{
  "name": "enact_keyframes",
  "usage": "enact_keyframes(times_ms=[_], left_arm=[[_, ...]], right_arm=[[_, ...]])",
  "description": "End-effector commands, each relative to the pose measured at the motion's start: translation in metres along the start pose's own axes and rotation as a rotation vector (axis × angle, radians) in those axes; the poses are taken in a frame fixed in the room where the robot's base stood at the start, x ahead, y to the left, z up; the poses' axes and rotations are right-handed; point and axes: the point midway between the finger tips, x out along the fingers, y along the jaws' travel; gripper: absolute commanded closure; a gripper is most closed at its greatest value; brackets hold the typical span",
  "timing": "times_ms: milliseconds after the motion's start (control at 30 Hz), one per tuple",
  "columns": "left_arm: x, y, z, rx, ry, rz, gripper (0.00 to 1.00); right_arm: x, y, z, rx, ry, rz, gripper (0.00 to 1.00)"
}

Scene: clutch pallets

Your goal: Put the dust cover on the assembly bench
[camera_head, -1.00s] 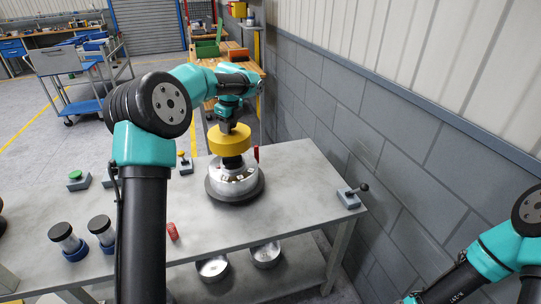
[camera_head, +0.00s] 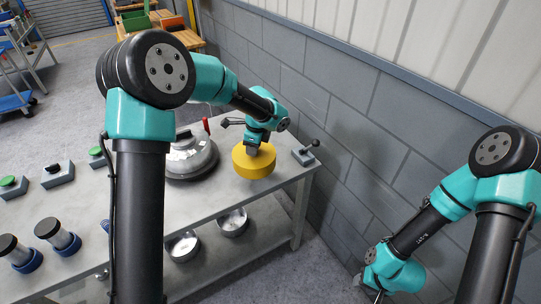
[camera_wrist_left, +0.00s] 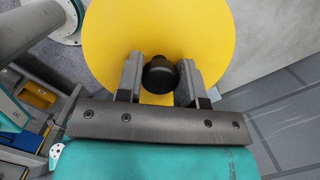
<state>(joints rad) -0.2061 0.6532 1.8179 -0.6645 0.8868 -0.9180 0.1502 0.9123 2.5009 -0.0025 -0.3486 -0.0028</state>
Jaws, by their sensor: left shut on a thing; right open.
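The dust cover is a round yellow disc (camera_head: 253,166) with a dark knob (camera_wrist_left: 160,75) on top. My left gripper (camera_head: 256,147) points down and is shut on that knob. In the left wrist view, the two jaws (camera_wrist_left: 160,82) stand on either side of the knob with the yellow disc (camera_wrist_left: 205,35) behind. The cover is at the right end of the grey assembly bench (camera_head: 228,215), by its front edge. I cannot tell whether it touches the bench top. My right gripper (camera_head: 374,290) is low at the bottom right, off the bench, open and partly hidden.
A round metal clutch housing (camera_head: 191,160) sits on the bench left of the cover. A lever box (camera_head: 305,154) stands just right of it. A red upright part (camera_head: 206,125) is behind the housing. Metal bowls (camera_head: 232,222) sit on the lower shelf. A block wall (camera_head: 350,130) borders the right.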

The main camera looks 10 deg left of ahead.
Motion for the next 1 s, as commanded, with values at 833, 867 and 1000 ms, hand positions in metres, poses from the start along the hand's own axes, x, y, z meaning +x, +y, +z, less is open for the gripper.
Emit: enact_keyframes(times_ms=[833,867,1000], left_arm=[[0.023,0.003,-0.031,-0.018,0.008,0.010,0.93],[0.024,-0.002,-0.029,-0.019,0.008,0.010,0.93],[0.028,-0.028,-0.021,-0.019,0.008,0.009,0.93]], right_arm=[[0.000,0.000,0.000,0.000,0.000,0.000,0.57],[0.000,0.000,0.000,0.000,0.000,0.000,0.57],[0.000,0.000,0.000,0.000,0.000,0.000,0.57]])
